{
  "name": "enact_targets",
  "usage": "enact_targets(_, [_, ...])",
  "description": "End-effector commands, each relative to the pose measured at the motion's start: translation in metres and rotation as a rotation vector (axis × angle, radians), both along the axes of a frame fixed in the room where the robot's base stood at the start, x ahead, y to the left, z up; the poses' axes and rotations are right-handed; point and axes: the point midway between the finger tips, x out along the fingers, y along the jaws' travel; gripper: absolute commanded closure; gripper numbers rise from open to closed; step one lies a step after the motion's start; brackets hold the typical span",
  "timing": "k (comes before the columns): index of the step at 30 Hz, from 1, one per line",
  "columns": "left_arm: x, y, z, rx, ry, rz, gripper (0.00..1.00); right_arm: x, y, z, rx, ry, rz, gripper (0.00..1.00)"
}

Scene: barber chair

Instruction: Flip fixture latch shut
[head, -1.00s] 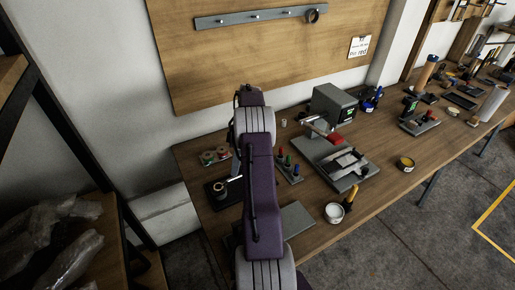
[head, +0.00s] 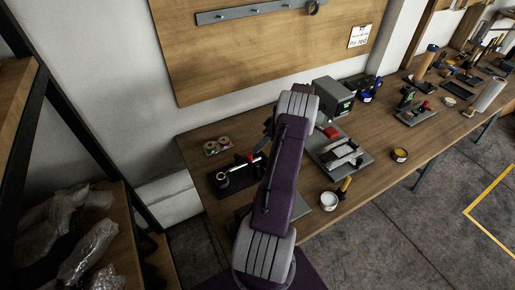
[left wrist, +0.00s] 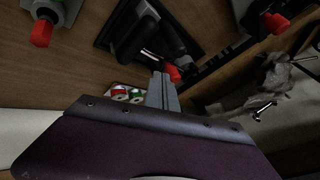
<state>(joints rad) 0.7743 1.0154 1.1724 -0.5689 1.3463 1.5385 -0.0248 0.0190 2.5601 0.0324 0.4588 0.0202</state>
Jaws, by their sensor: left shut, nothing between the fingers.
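A black-based fixture (head: 226,182) stands at the left end of the bench in the head view. A silver lever with a red tip (head: 250,158) extends from it toward the upper right. In the left wrist view the dark fixture (left wrist: 120,28) is at the top, and the red tip (left wrist: 172,73) shows just beyond my fingers. My left gripper (left wrist: 161,80) is shut and empty, close to the red tip; I cannot tell whether it touches. In the head view my left arm hides its fingertips. My right gripper is not in view.
Two tape-like rolls (head: 216,146) lie behind the fixture. Right of my arm are a grey box (head: 334,95), a plate with a metal clamp (head: 345,153) and a white-topped tin (head: 329,201). A shelf (head: 110,235) with plastic-wrapped bundles is at left.

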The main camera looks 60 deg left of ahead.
Motion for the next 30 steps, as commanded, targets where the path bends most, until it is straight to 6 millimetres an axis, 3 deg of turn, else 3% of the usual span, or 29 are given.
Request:
enact_targets(6, [-0.0084,0.0021,-0.0109,-0.001,0.000,0.002,1.00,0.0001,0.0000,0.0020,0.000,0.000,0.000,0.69])
enact_targets(30, [-0.0079,0.0019,-0.0122,0.000,0.001,-0.100,1.00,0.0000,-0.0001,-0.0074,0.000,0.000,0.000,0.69])
